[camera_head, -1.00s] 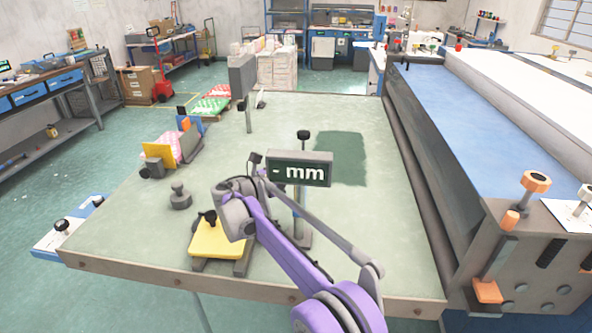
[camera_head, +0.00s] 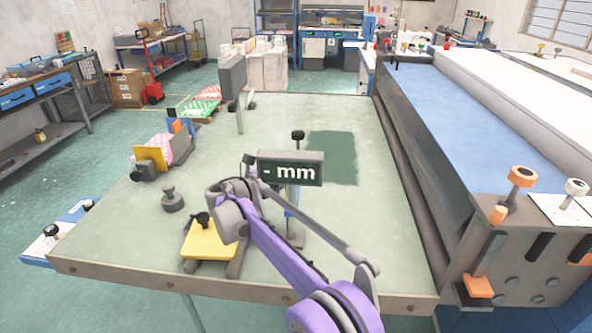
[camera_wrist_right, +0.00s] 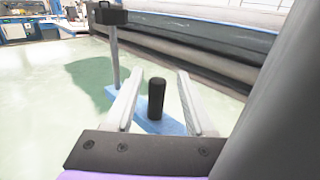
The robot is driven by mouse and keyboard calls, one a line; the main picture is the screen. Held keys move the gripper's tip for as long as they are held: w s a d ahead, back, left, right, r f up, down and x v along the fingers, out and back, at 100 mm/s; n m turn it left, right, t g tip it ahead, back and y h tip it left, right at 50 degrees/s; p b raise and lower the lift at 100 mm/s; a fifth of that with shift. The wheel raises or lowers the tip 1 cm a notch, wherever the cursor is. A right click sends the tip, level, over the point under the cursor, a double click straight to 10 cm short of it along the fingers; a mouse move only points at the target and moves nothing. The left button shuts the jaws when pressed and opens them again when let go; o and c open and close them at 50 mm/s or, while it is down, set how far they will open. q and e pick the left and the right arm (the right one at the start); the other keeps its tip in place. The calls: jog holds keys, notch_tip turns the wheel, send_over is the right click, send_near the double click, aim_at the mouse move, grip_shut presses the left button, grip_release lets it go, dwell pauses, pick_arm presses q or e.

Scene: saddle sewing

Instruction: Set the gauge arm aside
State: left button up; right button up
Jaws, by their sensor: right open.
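The gauge arm appears to be the stand with a dark display (camera_head: 290,172) reading "- mm", a post and a black knob (camera_head: 298,135), on the green table. In the right wrist view a black upright grip (camera_wrist_right: 155,98) rises from a blue strip (camera_wrist_right: 172,126), with a black-topped post (camera_wrist_right: 113,58) behind. My right gripper (camera_wrist_right: 168,78) is open, with one finger each side of the grip; contact cannot be told. In the head view my purple right arm reaches towards the stand, and its fingertips cannot be made out. My left gripper is out of view.
A yellow-topped block (camera_head: 208,241) and a grey knobbed weight (camera_head: 172,199) are left of my right arm. A grey post stand (camera_head: 234,85) and a pink-and-yellow fixture (camera_head: 162,153) are farther back. A long machine (camera_head: 465,120) borders the right. The table's front right is mostly clear.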

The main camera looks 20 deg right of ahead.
jog(key=v, duration=1)
jog(key=shift+a+b, duration=0.4)
jog(key=shift+b, duration=0.05)
jog(key=shift+s, duration=0.1)
